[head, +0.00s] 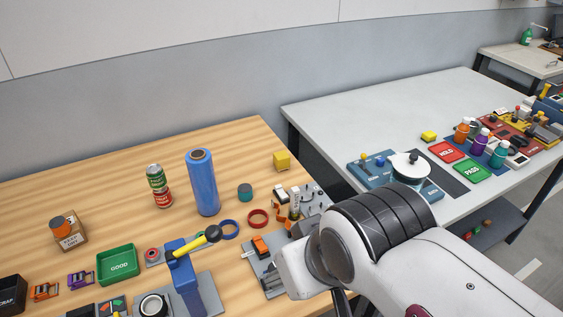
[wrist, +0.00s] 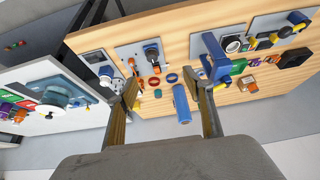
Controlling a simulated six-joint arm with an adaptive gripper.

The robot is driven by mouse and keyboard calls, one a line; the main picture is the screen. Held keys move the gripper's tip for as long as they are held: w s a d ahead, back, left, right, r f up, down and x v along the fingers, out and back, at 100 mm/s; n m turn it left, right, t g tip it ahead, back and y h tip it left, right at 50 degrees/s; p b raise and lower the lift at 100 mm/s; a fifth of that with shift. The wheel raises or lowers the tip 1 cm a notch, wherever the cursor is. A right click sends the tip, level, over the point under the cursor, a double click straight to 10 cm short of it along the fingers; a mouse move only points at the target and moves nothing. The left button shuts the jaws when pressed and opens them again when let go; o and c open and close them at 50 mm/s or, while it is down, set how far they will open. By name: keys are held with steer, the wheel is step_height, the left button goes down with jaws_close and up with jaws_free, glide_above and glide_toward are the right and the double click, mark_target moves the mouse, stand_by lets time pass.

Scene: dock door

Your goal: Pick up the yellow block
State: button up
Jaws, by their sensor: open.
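The yellow block (head: 282,160) is a small cube near the back right edge of the wooden table, behind the teal round piece. In the wrist view, a small yellow patch (wrist: 137,105) beside the left finger appears to be this block, partly covered by the finger. My gripper (wrist: 165,90) is open, with its two fingers wide apart and nothing between them in its grasp. It is above the tables and apart from the block. In the head view, my arm hides the fingers.
The blue roll (head: 202,183) stands upright left of the block. A teal round piece (head: 245,192), red ring (head: 258,218) and stacked cans (head: 159,186) are nearby. Metal fixtures (head: 307,198) stand in front. A white table (head: 375,115) lies right, across a gap, with another yellow piece (head: 429,136).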

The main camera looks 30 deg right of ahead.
steer(key=w+a+r+m+y, duration=0.3)
steer(key=w+a+m+y, duration=0.35)
steer(key=w, duration=0.75)
steer(key=w+d+m+t, duration=0.1)
steer(key=w+m+t, duration=0.3)
steer(key=w+m, duration=0.95)
steer(key=m+t+h, duration=0.4)
steer(key=m+h, duration=0.3)
steer(key=m, duration=1)
glide_above(285, 159)
step_height(285, 159, down, 17)
steer(key=shift+r, duration=0.2)
steer(key=shift+a, duration=0.1)
